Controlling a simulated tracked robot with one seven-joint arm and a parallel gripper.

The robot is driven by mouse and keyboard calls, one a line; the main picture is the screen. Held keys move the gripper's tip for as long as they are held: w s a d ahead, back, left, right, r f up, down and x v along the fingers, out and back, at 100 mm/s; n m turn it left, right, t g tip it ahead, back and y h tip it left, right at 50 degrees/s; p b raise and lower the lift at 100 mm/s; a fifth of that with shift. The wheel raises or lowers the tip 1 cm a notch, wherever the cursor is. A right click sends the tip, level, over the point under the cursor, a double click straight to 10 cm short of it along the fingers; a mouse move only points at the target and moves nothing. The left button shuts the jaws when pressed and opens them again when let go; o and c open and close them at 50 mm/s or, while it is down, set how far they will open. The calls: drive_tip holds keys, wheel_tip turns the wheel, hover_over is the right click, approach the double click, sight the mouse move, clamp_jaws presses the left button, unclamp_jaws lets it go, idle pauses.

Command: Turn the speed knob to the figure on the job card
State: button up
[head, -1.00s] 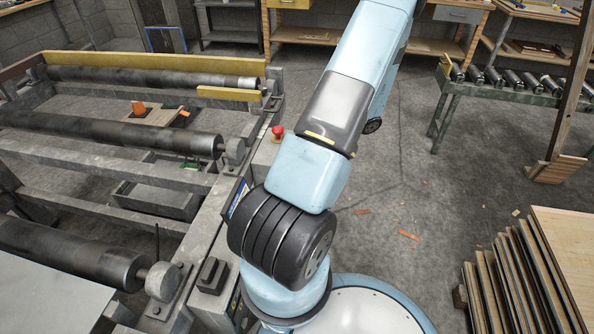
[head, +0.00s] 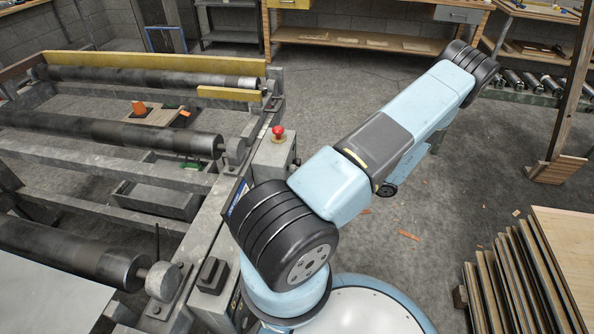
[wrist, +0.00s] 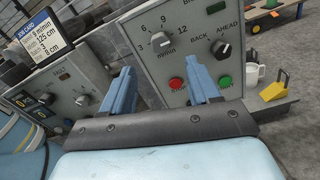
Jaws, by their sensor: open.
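In the wrist view a grey panel (wrist: 190,75) carries the speed knob (wrist: 163,43), dark and round, with the figures 3, 6, 9 and 12 and "m/min" around it. I cannot make out its setting clearly. The gripper is out of sight in the head view.
A BACK/AHEAD knob (wrist: 221,50) sits right of the speed knob, above a red button (wrist: 176,83) and a green button (wrist: 225,81). Another panel with a knob (wrist: 83,100) is at left. In the head view, a red stop button (head: 278,132) and veneer stack (head: 530,270) flank my arm.

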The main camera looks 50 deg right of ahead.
sight(295, 171)
drive_tip(key=x, duration=1)
drive_tip(key=shift+c, duration=0.4)
drive_tip(key=c, duration=0.9)
drive_tip(key=shift+a, duration=0.2)
drive_tip(key=shift+c, duration=0.3)
drive_tip(key=shift+d, duration=0.1)
drive_tip(key=shift+n, duration=0.3)
drive_tip(key=n, duration=1.1)
drive_tip(key=shift+s+a+f, duration=0.1)
drive_tip(key=shift+a, duration=0.1)
